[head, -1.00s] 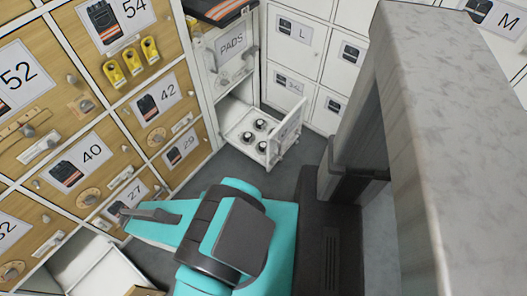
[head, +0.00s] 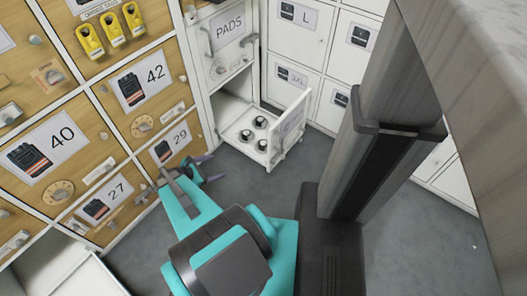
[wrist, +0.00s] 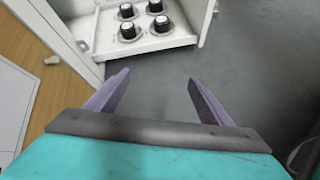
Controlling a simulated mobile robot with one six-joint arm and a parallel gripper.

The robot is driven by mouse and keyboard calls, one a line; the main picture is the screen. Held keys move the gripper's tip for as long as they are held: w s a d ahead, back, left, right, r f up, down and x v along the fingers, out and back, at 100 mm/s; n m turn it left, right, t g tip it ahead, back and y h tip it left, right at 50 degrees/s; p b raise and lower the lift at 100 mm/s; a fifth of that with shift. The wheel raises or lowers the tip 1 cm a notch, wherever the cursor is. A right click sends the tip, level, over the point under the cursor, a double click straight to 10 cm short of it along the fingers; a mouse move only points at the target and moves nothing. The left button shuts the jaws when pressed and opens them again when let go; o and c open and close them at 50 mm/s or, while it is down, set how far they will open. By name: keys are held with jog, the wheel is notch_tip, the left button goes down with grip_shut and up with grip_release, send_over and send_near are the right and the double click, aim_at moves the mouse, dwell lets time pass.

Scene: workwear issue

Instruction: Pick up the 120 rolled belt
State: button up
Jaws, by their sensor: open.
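An open white drawer (head: 284,137) under the PADS door holds several round black rolls (head: 247,135) with pale tops. The rolls also show at the top of the wrist view (wrist: 128,31), standing in the drawer (wrist: 180,42). They look like rolled belts, but no size number is readable, so I cannot tell which is 120. My gripper (wrist: 158,80) is open and empty, its two purple-grey fingers apart over the grey floor, short of the drawer. In the head view my gripper (head: 202,166) is left of and lower than the drawer, near the door marked 29.
Wooden numbered doors (head: 60,140) line the left, with yellow items (head: 112,29) hanging above 42. White lockers (head: 297,50) stand behind the drawer. Another open white drawer or door (head: 65,270) is at lower left. Grey floor (head: 310,150) is clear right of the drawer.

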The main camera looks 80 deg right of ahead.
jog(key=s+d+f+n+g+h+b, duration=0.2)
jog(key=s+d+f+b, duration=0.2)
jog(key=s+d+b, duration=0.3)
jog(key=s+d, duration=0.3)
jog(key=d, duration=0.2)
jog(key=shift+d, duration=0.3)
jog(key=shift+s, duration=0.15)
jog(key=b, duration=0.3)
send_near(261, 144)
jog(key=x, duration=0.3)
jog(key=shift+s+d+f, duration=0.15)
jog(key=shift+s+d, duration=0.3)
jog(key=shift+s, duration=0.05)
jog(key=shift+f+b+x, duration=0.25)
jog(key=shift+b+x, duration=0.8)
jog(key=shift+x, duration=0.5)
jog(key=shift+b+x, duration=0.4)
jog(key=shift+x, duration=0.6)
jog(key=shift+r, duration=0.1)
